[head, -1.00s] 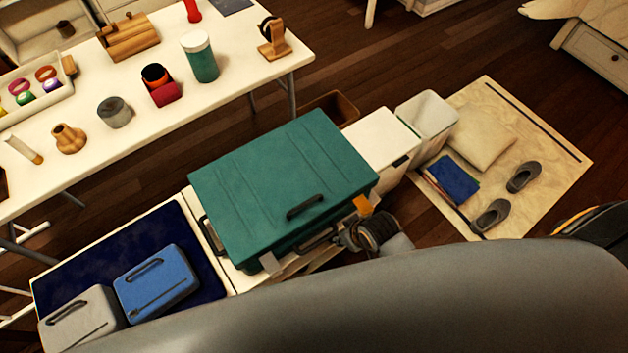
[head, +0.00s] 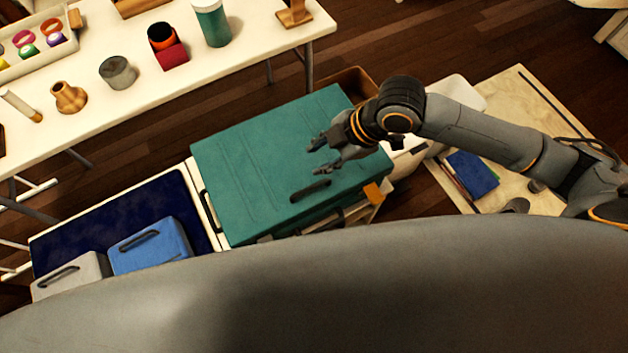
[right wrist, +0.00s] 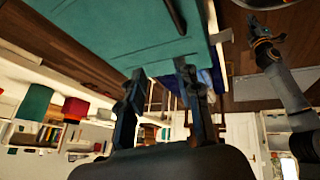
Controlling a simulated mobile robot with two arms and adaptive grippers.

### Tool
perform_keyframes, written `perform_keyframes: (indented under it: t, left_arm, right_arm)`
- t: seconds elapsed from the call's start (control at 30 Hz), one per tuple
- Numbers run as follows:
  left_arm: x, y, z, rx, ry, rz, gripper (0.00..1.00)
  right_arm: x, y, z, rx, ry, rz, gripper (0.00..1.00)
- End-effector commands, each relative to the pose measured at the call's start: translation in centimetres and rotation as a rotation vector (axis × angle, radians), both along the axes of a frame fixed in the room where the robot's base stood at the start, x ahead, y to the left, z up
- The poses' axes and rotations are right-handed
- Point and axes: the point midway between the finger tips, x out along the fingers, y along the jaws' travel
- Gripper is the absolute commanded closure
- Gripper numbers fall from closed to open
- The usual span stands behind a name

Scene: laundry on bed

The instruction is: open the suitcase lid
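The teal suitcase (head: 255,160) lies flat on a white bench, and its lid looks shut. A dark handle (head: 310,191) is on the lid near its front edge. My right gripper (head: 318,157) is open and empty above the right part of the lid; I cannot tell whether it touches. In the right wrist view, its two fingers (right wrist: 157,82) are apart with nothing between them, and the teal lid (right wrist: 125,35) fills the top. My left gripper (right wrist: 267,30) shows there at the upper right, fingers apart, away from the suitcase. It is not in the head view.
A blue case (head: 150,246) and a grey case (head: 72,276) lie left of the suitcase on a dark blue mat (head: 105,217). A white table (head: 190,85) with small goods stands behind. An orange tag (head: 373,192) shows at the suitcase's front right. My body hides the foreground.

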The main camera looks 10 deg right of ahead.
Motion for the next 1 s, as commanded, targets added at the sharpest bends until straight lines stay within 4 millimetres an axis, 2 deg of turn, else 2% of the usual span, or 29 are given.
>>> perform_keyframes:
  t: [0.03,0.2,0.3,0.43,0.57,0.8,1.0]
  left_arm:
    - [0.2,0.0,-0.3,-0.001,-0.003,0.0,1.0]
    - [0.5,-0.2,-0.6,-0.003,-0.009,0.001,1.0]
    - [0.6,-0.4,-0.6,-0.005,-0.009,0.002,1.0]
    - [0.6,-0.5,-0.7,-0.007,-0.009,0.002,1.0]
    - [0.6,-0.5,-0.8,-0.007,-0.01,0.002,1.0]
    - [0.6,-0.5,-1.1,-0.006,-0.009,0.002,1.0]
    - [0.6,-0.5,-1.2,-0.006,-0.009,0.001,1.0]
  right_arm:
    - [-0.2,-1.1,0.3,-0.031,-0.006,0.05,0.66]
    - [-1.6,-3.2,0.9,-0.081,0.017,0.157,0.66]
    - [-2.0,-3.6,1.0,-0.09,0.027,0.179,0.66]
    - [-2.1,-3.3,0.2,-0.091,0.032,0.186,0.66]
    - [-2.1,-2.4,-1.7,-0.09,0.035,0.186,0.66]
    - [-1.7,-0.2,-6.4,-0.09,0.034,0.184,0.66]
    - [-1.4,1.3,-9.6,-0.09,0.031,0.184,0.66]
